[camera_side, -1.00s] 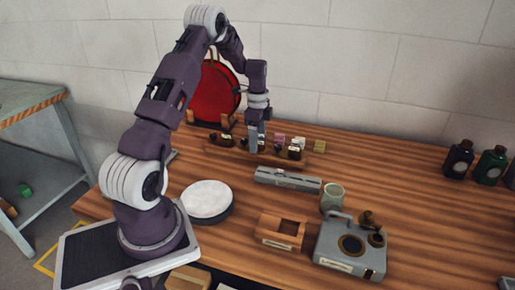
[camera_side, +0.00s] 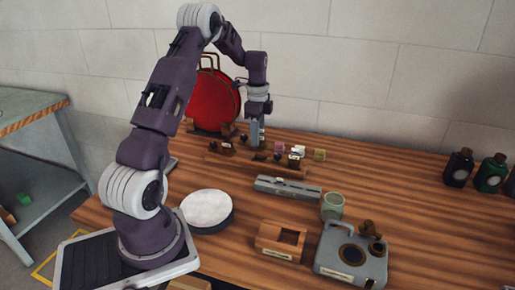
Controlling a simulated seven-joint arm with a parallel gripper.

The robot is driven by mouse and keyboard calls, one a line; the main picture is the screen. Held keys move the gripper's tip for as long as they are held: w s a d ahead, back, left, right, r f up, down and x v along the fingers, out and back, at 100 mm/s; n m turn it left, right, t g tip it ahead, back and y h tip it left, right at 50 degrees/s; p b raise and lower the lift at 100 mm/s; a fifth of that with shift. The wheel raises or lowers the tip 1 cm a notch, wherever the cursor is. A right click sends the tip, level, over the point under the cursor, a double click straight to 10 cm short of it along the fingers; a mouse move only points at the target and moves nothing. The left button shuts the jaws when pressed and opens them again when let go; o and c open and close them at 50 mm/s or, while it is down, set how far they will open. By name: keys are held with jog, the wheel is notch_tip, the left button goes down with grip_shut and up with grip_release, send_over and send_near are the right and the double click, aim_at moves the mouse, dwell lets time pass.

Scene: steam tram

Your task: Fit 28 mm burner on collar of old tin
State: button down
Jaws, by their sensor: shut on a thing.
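The old tin (camera_side: 336,249) is a grey can with a handle, at the front right of the bench. A dark round collar (camera_side: 352,254) is on its top, and a brown fitting (camera_side: 369,229) stands near its back edge. My gripper (camera_side: 257,141) points down over the wooden rack (camera_side: 262,167) at the back, far from the tin. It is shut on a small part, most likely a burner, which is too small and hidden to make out. Several small burners with pale tags (camera_side: 296,154) stand on and around the rack.
A grey slotted block (camera_side: 288,188), a pale green cup (camera_side: 332,206) and a wooden box (camera_side: 281,243) lie between rack and tin. A round white-topped pad (camera_side: 207,208) is at left. Dark bottles (camera_side: 491,172) stand at right. The bench right of the cup is clear.

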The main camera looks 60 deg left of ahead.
notch_tip(320, 180, up, 4)
jog(key=shift+f, duration=0.1)
jog(key=shift+w+d+r, duration=0.4)
jog(key=shift+d+r, duration=0.2)
jog(key=shift+d, duration=0.1)
jog(key=shift+m, duration=0.3)
jog(key=w+d, duration=0.1)
jog(key=d, duration=0.9)
jog(key=w+d, duration=0.2)
jog(key=d, duration=0.9)
jog(key=w+d+f, duration=0.1)
jog(key=d, duration=0.9)
jog(key=shift+w+d, duration=0.2)
jog(key=shift+w, duration=0.05)
jog(key=s+d, duration=0.4)
jog(key=d, duration=0.7)
jog(key=shift+s+d+f, duration=0.15)
jog(key=shift+s+f, duration=0.05)
jog(key=shift+f, duration=1.05)
jog(key=shift+s+d+f, duration=0.1)
jog(key=shift+s+f, duration=0.05)
jog(key=shift+f, duration=1.1)
jog(key=shift+f, duration=0.15)
